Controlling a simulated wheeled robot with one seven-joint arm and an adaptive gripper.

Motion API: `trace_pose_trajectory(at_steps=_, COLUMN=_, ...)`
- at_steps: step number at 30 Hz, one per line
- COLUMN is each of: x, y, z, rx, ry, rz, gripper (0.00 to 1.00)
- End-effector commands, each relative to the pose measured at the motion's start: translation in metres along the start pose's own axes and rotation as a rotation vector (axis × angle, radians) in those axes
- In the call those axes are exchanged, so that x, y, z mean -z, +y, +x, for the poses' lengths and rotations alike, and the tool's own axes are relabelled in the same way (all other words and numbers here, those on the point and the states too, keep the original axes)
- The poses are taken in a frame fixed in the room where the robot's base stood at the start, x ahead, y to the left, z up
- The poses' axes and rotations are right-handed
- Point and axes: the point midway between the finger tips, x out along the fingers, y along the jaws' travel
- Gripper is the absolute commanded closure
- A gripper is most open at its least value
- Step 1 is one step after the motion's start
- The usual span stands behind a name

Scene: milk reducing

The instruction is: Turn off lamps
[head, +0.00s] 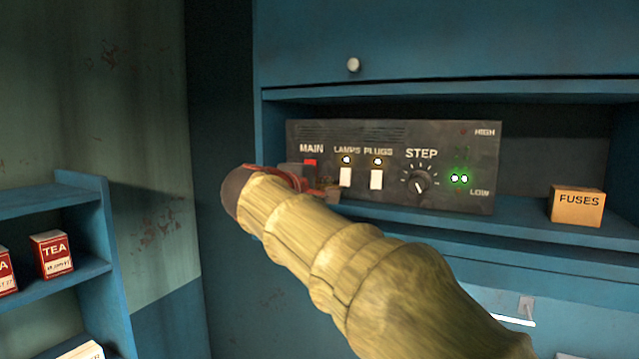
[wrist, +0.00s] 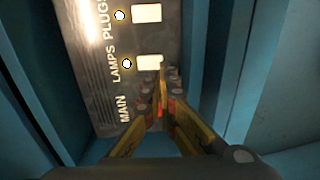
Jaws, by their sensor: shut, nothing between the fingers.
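A dark control panel (head: 393,140) sits in the blue cabinet. Its white LAMPS switch (head: 345,177) has a lit indicator (head: 346,160) above it. In the wrist view the LAMPS switch (wrist: 149,62) is beside my fingertips, with its lit indicator (wrist: 127,64) next to the label. My gripper (wrist: 163,76) is shut and empty, its tips close to the LAMPS switch; I cannot tell whether they touch. In the head view my gripper (head: 324,187) is in front of the panel's lower left. The red MAIN switch (head: 310,163) is partly hidden by it.
The white PLUGS switch (head: 376,179) stands right of LAMPS, its indicator lit. The STEP knob (head: 419,182) and two green lights (head: 459,178) are farther right. A FUSES box (head: 577,206) is on the cabinet shelf. A tea box (head: 52,254) is on the left shelf.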

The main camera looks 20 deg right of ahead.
Motion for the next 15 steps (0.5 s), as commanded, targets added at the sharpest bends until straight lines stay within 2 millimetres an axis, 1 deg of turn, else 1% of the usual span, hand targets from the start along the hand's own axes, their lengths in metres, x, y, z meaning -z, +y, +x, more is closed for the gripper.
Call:
trace_pose_trajectory(at_steps=1, x=-0.001, y=0.001, z=0.011, rx=0.001, ry=-0.004, rz=-0.002, gripper=1.00)
trace_pose_trajectory(at_steps=6, x=0.000, y=0.001, z=0.039, rx=0.001, ry=-0.001, rz=0.000, gripper=1.00)
trace_pose_trajectory(at_steps=10, x=0.000, y=0.001, z=0.052, rx=-0.001, ry=0.000, rz=0.000, gripper=1.00)
trace_pose_trajectory(at_steps=15, x=0.000, y=0.001, z=0.060, rx=-0.001, ry=0.000, rz=0.000, gripper=1.00)
